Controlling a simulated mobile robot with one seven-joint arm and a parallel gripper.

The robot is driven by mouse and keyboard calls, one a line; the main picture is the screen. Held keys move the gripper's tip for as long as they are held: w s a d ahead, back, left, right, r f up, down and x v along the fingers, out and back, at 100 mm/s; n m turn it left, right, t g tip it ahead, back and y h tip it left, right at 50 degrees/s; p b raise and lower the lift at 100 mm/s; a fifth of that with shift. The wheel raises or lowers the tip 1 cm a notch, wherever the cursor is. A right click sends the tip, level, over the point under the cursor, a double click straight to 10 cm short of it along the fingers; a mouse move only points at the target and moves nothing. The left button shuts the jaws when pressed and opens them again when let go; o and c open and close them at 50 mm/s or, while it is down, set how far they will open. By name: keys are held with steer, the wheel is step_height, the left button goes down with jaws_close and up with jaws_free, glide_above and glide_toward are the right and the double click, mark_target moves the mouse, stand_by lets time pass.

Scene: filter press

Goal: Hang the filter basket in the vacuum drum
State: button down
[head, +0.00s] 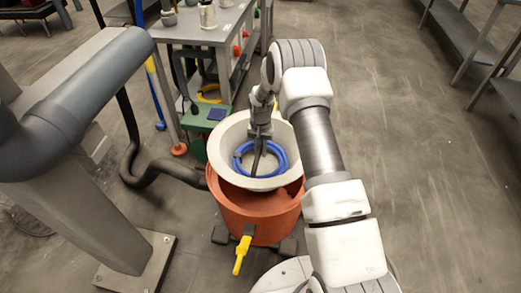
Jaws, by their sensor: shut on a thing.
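The filter basket (218,158) is a pale grey-white bowl with a wide rim; a blue ring (280,160) lies inside it. The orange vacuum drum (262,226) stands on the floor below, with a yellow handle on its front. The exact grip point is hard to see.
A grey column with a thick pipe (82,95) stands close on the left. A black hose (150,168) runs to the drum's left side. A grey workbench (200,30) with tins is behind. The floor to the right is clear as far as shelving (470,45).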

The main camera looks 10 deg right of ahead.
mark_target(261, 167)
steer(key=shift+f+b, duration=3.85)
steer(key=shift+f, duration=1.55)
steer(key=shift+w+f, duration=0.1)
steer(key=shift+f, duration=2.65)
steer(key=c, duration=0.7)
jaws_free()
steer(key=shift+f, duration=0.15)
step_height(261, 167, up, 18)
steer(key=p, duration=0.6)
steer(key=shift+f, duration=0.2)
steer(key=shift+r, duration=0.1)
